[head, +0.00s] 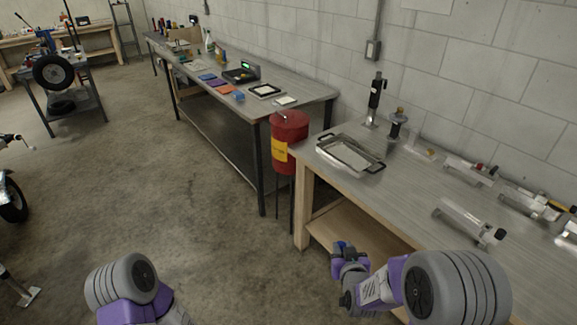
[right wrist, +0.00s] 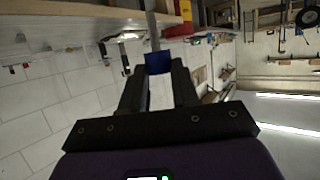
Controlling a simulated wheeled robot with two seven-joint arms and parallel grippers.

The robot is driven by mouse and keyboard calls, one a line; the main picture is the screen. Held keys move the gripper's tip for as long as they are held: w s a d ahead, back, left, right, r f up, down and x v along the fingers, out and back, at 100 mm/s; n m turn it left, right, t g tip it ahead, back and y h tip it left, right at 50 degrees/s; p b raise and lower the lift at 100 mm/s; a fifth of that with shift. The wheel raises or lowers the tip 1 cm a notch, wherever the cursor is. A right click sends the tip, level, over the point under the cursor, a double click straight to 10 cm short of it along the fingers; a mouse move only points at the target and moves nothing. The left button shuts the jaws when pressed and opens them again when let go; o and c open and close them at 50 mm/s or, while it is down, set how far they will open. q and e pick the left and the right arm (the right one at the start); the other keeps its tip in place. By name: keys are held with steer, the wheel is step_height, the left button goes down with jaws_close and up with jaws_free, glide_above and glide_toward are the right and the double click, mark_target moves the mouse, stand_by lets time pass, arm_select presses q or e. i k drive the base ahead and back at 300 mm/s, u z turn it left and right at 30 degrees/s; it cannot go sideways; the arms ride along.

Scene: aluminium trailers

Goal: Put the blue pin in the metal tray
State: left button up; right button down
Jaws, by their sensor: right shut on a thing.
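The metal tray (head: 343,154) is a shallow rectangular tray with dark handles, lying on the near workbench at its far left end. My right gripper (head: 345,252) is beside the bench's front side, low and nearer to me than the tray, and apart from it. In the right wrist view, its fingers (right wrist: 158,72) are shut on the blue pin (right wrist: 157,61). A grey bar shows beyond the blue part; I cannot tell whether it belongs to the pin. The fingers hide part of the pin. My left gripper is out of view.
The near workbench (head: 408,186) carries a black upright jack (head: 375,100) and several metal fittings behind and right of the tray. A red can (head: 289,128) stands left of the bench, by the long table (head: 303,92). The floor at left centre is clear.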

mark_target(345, 154)
steer(key=u, duration=0.55)
steer(key=i, duration=2.3)
steer(key=z, duration=1.6)
steer(key=i, duration=0.85)
steer(key=z, duration=0.8)
